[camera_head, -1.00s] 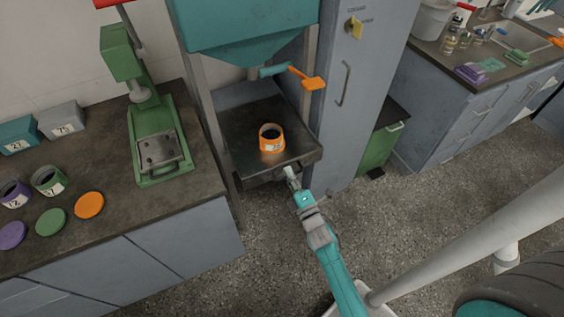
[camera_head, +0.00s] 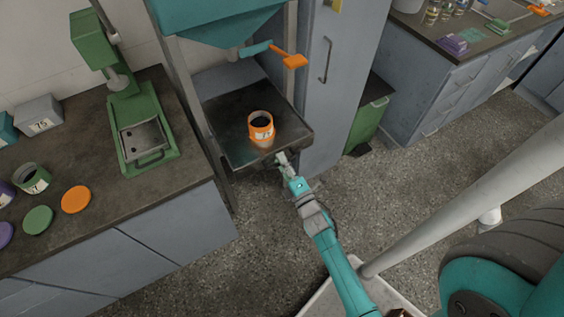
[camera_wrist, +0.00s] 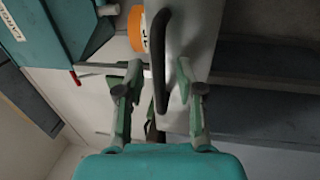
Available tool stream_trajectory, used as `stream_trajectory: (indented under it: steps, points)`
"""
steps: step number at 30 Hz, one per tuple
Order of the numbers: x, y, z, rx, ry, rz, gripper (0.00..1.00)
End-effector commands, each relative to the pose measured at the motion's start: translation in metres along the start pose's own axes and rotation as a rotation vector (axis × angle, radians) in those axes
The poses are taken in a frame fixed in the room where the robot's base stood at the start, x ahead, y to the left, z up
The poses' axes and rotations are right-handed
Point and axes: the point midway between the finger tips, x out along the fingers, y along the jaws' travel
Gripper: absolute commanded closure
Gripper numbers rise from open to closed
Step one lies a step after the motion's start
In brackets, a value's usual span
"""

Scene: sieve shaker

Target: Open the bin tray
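The bin tray (camera_head: 225,148) is a dark, flat tray under the teal hopper, with an orange-banded jar (camera_head: 261,130) standing on it near the front. Its dark bar handle (camera_wrist: 159,55) shows in the wrist view, on the pale front face. My gripper (camera_head: 281,158) is at the tray's front edge. In the wrist view my gripper (camera_wrist: 158,78) is open, with one finger on each side of the handle. Gaps show between fingers and handle, so it is not clamped. In the head view the handle is mostly hidden by my gripper.
The teal hopper (camera_head: 215,18) and a lever with an orange end (camera_head: 294,61) hang above the tray. A grey cabinet (camera_head: 325,95) stands close on the right. A green bin (camera_head: 368,122) stands beyond it. Left is a counter with a green press (camera_head: 145,150). The floor in front is clear.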

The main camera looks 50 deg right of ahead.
Motion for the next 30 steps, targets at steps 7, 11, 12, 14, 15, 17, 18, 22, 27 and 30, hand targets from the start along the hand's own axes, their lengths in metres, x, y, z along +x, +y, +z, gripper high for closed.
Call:
stream_trajectory:
  steps: [7,11,12,14,15,17,18,22,27,30]
  points:
    - [-0.007,0.000,0.000,0.000,0.000,-0.001,0.63]
    - [-0.025,-0.001,0.000,0.000,-0.001,-0.003,0.63]
    - [-0.033,-0.001,0.000,0.000,-0.001,-0.004,0.63]
    - [-0.045,-0.001,0.001,0.001,-0.003,-0.004,0.63]
    - [-0.053,-0.001,0.000,0.001,-0.002,-0.003,0.63]
    - [-0.065,-0.001,0.001,-0.001,-0.003,-0.004,0.63]
    - [-0.073,-0.001,0.001,-0.001,-0.003,-0.003,0.63]
    - [-0.095,-0.001,0.001,0.000,-0.003,-0.003,0.63]
    - [-0.114,-0.001,0.001,0.000,-0.002,-0.001,0.63]
    - [-0.119,0.000,0.000,0.000,-0.001,0.000,0.63]
